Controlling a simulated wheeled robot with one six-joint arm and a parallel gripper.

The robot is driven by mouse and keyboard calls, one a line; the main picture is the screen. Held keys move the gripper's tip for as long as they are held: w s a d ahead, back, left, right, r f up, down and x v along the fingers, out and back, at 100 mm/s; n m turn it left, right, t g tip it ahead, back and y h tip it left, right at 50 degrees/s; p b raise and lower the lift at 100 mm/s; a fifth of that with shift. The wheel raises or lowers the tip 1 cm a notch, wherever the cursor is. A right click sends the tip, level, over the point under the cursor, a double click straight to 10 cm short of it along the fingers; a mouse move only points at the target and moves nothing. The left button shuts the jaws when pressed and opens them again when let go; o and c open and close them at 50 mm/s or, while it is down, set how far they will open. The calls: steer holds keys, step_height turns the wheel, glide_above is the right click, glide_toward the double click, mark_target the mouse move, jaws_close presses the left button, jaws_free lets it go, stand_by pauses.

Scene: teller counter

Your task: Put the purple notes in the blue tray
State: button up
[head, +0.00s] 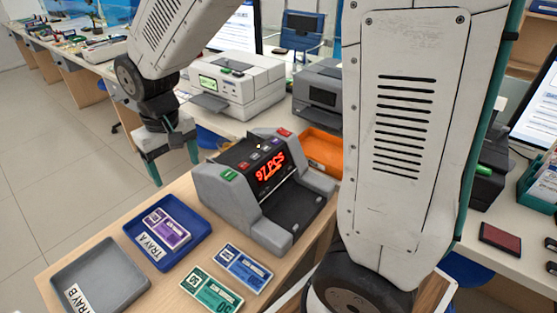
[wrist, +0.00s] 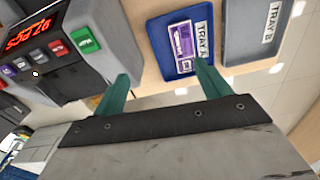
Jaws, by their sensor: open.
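The purple notes (head: 167,229) lie flat inside the blue tray (head: 197,243), which is labelled TRAY A, on the light wooden counter. The wrist view also shows the purple notes (wrist: 182,44) in the blue tray (wrist: 155,27). My gripper (head: 171,175) is raised above the counter's far side, behind the blue tray in the head view, and is apart from both. In the wrist view its two green fingers (wrist: 160,85) are spread, with nothing between them.
A grey tray (head: 128,291) labelled TRAY B stands left of the blue tray. A note counter (head: 215,185) with a red display stands to the right. Blue notes (head: 243,267) and green notes (head: 211,291) lie in front of it. An orange tray (head: 318,148) is behind.

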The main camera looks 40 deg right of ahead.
steer(key=s+d+r, duration=0.3)
steer(key=s, duration=0.4)
steer(key=s+d+r+m, duration=0.1)
steer(key=s+d+r, duration=0.2)
steer(key=s, duration=0.5)
steer(key=s+d+r, duration=0.3)
steer(key=s+d, duration=0.1)
steer(key=s, duration=0.3)
steer(key=shift+s+d+m+t, duration=0.3)
steer(key=shift+s+d+t, duration=0.05)
steer(key=shift+s+t, duration=0.05)
